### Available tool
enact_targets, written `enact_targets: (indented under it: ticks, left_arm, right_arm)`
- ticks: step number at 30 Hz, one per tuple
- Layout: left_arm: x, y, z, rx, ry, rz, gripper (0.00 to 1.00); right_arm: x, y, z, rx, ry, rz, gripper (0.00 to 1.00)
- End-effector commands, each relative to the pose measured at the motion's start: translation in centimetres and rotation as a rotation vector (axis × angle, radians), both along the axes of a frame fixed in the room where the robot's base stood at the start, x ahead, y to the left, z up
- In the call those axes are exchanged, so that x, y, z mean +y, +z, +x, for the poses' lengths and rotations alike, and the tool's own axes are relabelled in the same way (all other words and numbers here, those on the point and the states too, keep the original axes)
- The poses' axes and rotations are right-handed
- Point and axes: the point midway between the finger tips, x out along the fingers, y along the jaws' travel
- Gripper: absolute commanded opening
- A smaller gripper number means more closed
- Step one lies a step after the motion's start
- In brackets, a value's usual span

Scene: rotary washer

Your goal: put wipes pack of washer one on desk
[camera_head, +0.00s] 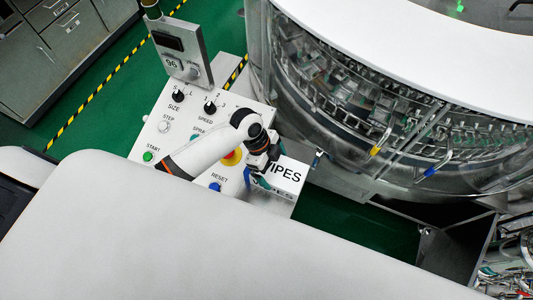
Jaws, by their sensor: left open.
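The wipes pack (287,176) is a white box with black "WIPES" lettering on the right end of the white control panel (135,146). Its left part is hidden behind my left gripper. My left gripper (256,182) is open at the pack's left edge, its fingers pointing down the picture. I cannot tell whether the fingers touch the pack. The washer (320,120) is a large round metal and glass machine at the upper right. My right gripper is not in view. I cannot make out the desk for certain.
The panel carries a green START button (148,156), a blue RESET button (215,187), black knobs and a grey display box (181,50). Grey cabinets (60,45) stand at the upper left. Green floor (360,222) shows below the washer. A dark open metal bin (450,256) is at the lower right.

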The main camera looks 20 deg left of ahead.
Motion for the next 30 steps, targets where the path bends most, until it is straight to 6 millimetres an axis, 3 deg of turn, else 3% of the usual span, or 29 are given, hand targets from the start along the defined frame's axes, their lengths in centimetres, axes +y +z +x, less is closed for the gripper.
enact_targets:
  ticks: [6, 12, 30]
  left_arm:
    - [1.9, 4.2, 0.1, -0.004, -0.003, 0.003, 1.00]
    - [2.7, 6.5, 0.1, -0.001, -0.001, 0.000, 1.00]
    - [2.9, 7.0, 0.1, 0.001, -0.001, 0.001, 1.00]
  right_arm:
    - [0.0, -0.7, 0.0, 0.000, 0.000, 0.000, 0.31]
    - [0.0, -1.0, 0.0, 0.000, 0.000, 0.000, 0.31]
    - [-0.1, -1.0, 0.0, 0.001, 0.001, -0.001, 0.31]
